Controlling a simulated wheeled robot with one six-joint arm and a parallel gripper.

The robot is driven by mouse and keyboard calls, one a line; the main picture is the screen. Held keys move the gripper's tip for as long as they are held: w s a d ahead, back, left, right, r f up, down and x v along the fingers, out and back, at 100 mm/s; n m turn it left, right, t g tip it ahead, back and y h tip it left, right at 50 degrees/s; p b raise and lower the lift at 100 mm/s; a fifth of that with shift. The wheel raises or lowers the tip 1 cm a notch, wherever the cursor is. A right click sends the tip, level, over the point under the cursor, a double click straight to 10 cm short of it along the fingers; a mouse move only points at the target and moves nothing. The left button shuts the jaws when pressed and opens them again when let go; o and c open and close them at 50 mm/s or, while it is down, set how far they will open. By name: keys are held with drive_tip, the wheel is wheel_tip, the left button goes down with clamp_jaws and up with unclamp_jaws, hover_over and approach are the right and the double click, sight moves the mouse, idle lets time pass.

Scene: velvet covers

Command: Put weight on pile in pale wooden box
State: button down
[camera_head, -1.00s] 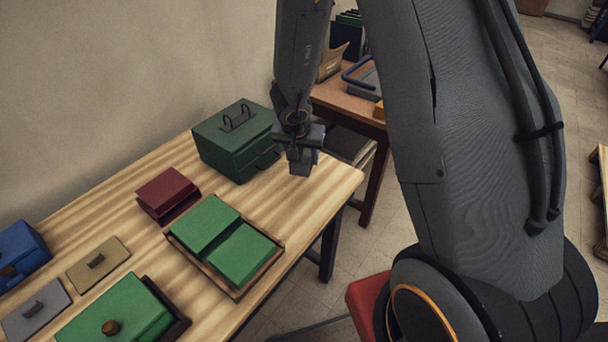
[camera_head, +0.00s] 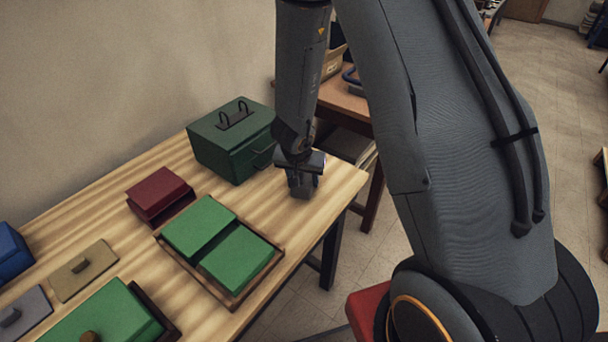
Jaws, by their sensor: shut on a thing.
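My gripper (camera_head: 300,172) is shut on a small grey block (camera_head: 303,190), seemingly the weight, over the right end of the table. I cannot tell whether the block touches the table; the jaws partly hide it. A shallow wooden box (camera_head: 236,301) lies left of and nearer than my gripper, apart from it. Two green piles or covers (camera_head: 199,226) (camera_head: 237,260) lie side by side in it. Its wood looks brown, so I cannot tell if it is the pale wooden box.
A dark green case (camera_head: 230,150) with handles stands just left of my gripper. A dark red box (camera_head: 159,193), flat pieces with knobs (camera_head: 84,270), another green-covered box (camera_head: 108,318) and a blue box (camera_head: 10,252) lie further left. Bare striped tabletop (camera_head: 265,205) lies between the case and wooden box.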

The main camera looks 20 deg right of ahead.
idle(0.3)
drive_tip(key=c, duration=1.3)
unclamp_jaws()
drive_tip(key=shift+f, duration=0.15)
drive_tip(key=o, duration=0.4)
